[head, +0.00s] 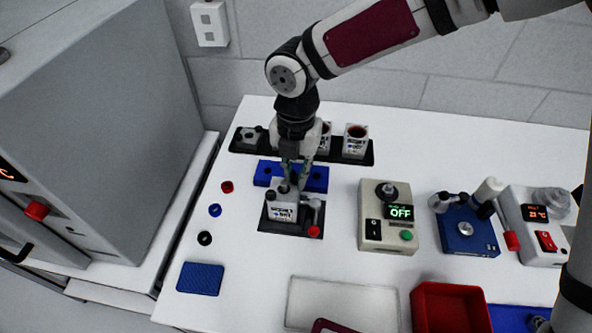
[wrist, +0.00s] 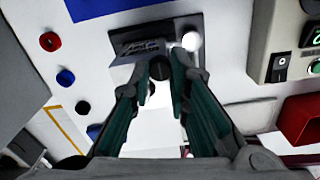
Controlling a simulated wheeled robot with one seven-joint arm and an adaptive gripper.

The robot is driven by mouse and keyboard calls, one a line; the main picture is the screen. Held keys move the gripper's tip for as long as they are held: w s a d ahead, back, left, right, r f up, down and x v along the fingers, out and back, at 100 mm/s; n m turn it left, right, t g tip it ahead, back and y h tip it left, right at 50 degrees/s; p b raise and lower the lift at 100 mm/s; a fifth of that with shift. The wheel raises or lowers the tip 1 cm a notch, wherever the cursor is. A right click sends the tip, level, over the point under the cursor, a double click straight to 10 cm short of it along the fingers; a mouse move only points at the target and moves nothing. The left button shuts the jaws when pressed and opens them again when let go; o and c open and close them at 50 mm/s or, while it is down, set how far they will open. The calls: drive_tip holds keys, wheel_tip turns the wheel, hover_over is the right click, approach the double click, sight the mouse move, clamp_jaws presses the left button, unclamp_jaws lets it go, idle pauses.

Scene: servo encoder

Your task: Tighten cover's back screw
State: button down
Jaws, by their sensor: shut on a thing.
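The white unit with the printed label and cover (head: 283,212) stands in a dark fixture (head: 268,225) on the white table. Two black screw heads show on its top in the head view: a front-left one (head: 271,196) and a back one (head: 284,188) by my fingertips. My gripper (head: 293,172) points down over the back of the unit. In the wrist view my gripper (wrist: 162,72) has its fingertips on either side of a black round screw head (wrist: 160,68) and is shut on it. How deep the screw sits is hidden.
A clamp with a red tip (head: 314,231) stands right of the unit. A blue block (head: 318,179) lies behind it, and a black rack (head: 364,157) with cups lies farther back. A control box reading OFF (head: 385,225) stands to the right. Coloured rings (head: 215,210) lie left.

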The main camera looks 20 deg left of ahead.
sight(296, 178)
drive_tip(key=m, duration=0.4)
drive_tip(key=shift+m+b, duration=0.3)
drive_tip(key=shift+m, duration=2)
drive_tip(key=c, duration=1.5)
unclamp_jaws()
wheel_tip(296, 178, up, 12)
